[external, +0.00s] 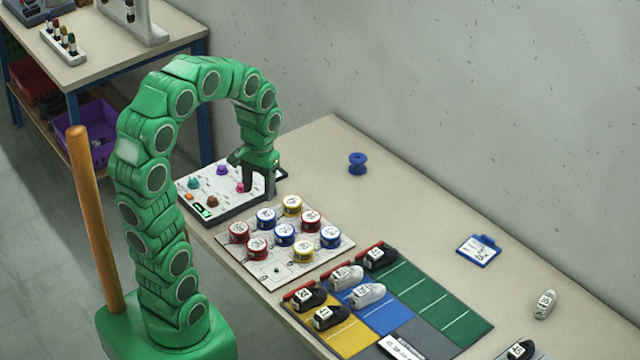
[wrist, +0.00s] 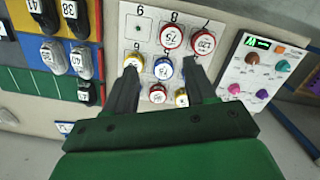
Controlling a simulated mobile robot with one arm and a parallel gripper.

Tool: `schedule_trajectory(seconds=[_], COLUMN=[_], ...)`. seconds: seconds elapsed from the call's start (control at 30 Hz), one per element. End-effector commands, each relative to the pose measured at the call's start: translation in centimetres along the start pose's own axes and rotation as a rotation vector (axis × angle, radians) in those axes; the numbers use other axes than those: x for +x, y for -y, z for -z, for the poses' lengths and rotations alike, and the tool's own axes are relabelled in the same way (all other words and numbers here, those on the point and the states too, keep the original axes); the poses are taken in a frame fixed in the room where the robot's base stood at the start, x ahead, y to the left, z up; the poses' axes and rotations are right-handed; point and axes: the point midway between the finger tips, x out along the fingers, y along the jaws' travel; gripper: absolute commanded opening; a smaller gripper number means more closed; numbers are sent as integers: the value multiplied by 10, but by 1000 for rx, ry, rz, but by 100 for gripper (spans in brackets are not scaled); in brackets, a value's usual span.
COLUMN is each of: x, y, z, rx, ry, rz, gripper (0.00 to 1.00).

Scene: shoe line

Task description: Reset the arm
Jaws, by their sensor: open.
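My green arm (external: 150,190) arches up from its base and bends down over the table. My gripper (external: 258,194) points down near the right side of the control panel (external: 231,201), by its pink knob. In the wrist view my gripper (wrist: 162,72) is open, with two dark fingers apart and nothing held between them. Beyond the fingers in that view is the board of numbered round tins (wrist: 150,12). I cannot tell whether the fingertips touch the panel.
Several red, blue, yellow and white tins (external: 285,235) sit on a white board. Numbered shoes (external: 345,278) stand on a coloured mat (external: 455,320). A blue spool (external: 357,163), a blue clipboard (external: 478,250) and a loose shoe (external: 545,304) lie on the table. A wooden post (external: 95,220) stands beside my arm.

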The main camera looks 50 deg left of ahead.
Motion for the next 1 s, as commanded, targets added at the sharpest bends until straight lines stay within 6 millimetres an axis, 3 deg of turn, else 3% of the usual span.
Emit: schedule_trajectory(seconds=[0.3, 0.6, 0.8, 1.0], x=[-7, -3, 2, 3], y=[-27, -35, -34, -33], z=[-80, -153, -183, -192], rx=[154, 292, 351, 370], ry=[20, 49, 63, 65], rz=[14, 29, 36, 38], gripper=[56, 56, 56, 56])
